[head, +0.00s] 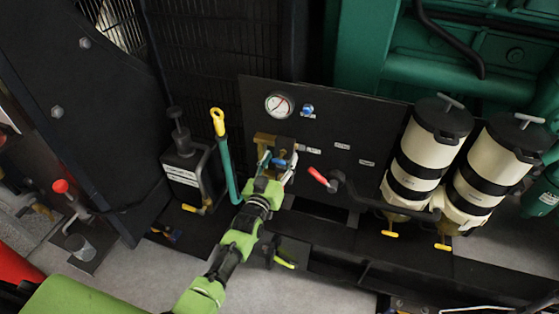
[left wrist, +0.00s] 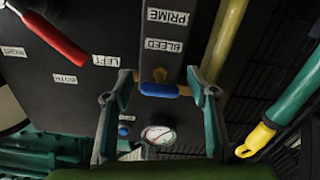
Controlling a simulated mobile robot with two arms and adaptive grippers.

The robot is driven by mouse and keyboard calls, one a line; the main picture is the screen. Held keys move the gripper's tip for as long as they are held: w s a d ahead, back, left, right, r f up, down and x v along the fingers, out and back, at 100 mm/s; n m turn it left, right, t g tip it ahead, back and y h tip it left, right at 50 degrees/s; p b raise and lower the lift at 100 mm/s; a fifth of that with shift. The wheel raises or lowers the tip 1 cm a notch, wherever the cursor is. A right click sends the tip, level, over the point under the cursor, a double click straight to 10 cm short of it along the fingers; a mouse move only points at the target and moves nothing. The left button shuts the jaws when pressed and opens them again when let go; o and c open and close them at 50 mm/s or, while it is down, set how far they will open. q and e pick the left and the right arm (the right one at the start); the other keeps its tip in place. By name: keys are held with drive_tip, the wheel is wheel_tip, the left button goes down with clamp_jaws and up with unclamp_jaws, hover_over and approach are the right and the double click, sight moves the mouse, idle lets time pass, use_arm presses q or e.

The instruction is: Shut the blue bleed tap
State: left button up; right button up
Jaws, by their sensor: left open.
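The blue bleed tap (left wrist: 159,90) shows in the left wrist view as a short blue lever on a brass stem, by the label reading BLEED (left wrist: 163,45). Its lever lies crosswise between the fingers of my left gripper (left wrist: 159,76). The fingers are open, one on each side, with a small gap at each end of the lever; I cannot tell whether either touches it. In the head view, the left gripper (head: 279,160) is at the brass block (head: 267,139) on the black panel, partly hiding the tap. My right gripper is not in view.
A pressure gauge (head: 279,105) and another blue knob (head: 307,109) are above the tap. A red-handled lever (head: 318,176) is to its right, with two cream filter canisters (head: 430,145) beyond. A yellow-topped green lever (head: 219,124) stands close on the left.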

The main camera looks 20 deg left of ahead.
use_arm(q)
drive_tip(key=s, duration=1.2)
drive_tip(key=shift+a, duration=0.2)
drive_tip(key=s+d+f+m+g, duration=0.1)
drive_tip(key=s+f+g, duration=0.3)
drive_tip(key=f, duration=0.6)
drive_tip(key=s+f+m+g, duration=0.1)
drive_tip(key=s+f, duration=0.5)
drive_tip(key=f, duration=0.4)
drive_tip(key=s+d+f+g, duration=0.1)
drive_tip(key=s+f+g, duration=0.2)
drive_tip(key=s+f, duration=0.5)
drive_tip(key=s+a+f+g, duration=0.1)
drive_tip(key=s+f+g, duration=0.2)
drive_tip(key=s+f, duration=0.3)
drive_tip(key=s+a+f+m+g, duration=0.1)
drive_tip(key=s+f, duration=0.5)
drive_tip(key=s, duration=0.8)
drive_tip(key=s+a+f+m+g, duration=0.1)
drive_tip(key=s+a+f+g, duration=0.2)
drive_tip(key=s, duration=0.7)
wheel_tip(320, 180, down, 4)
drive_tip(key=shift+s+a+g+y, duration=0.2)
drive_tip(key=shift+s+g+y, duration=0.15)
drive_tip(key=shift+g, duration=0.65)
